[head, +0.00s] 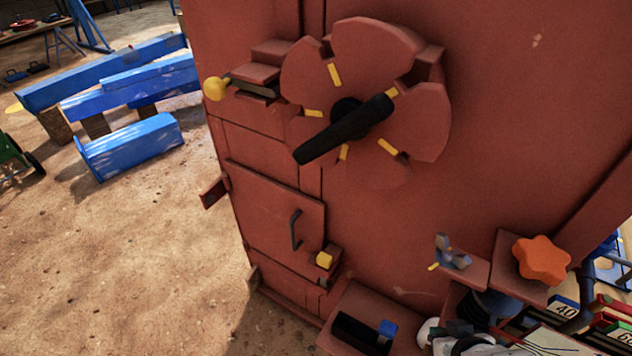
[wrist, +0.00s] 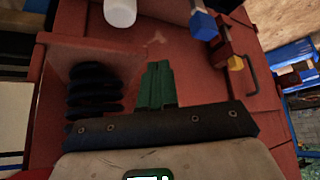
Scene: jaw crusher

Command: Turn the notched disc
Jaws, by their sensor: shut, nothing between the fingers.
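The notched disc (head: 365,60) is a large red wheel with notches in its rim and several yellow marks, mounted high on the red machine in the head view. A thick black bar handle (head: 345,130) crosses its hub, slanting from lower left to upper right. A plunger with a yellow knob (head: 215,88) sits at the disc's left edge; I cannot tell whether its tip is in a notch. My gripper (wrist: 157,85) shows in the wrist view with its green fingers shut together and empty. The disc is not visible there, and the gripper is apart from the handle.
The red machine has a small door with a handle (head: 295,230) and a yellow catch (head: 324,260). An orange star knob (head: 541,260) and a small grey wing-shaped part (head: 452,252) stand on ledges at lower right. Blue beams (head: 130,145) lie on open sandy ground at left.

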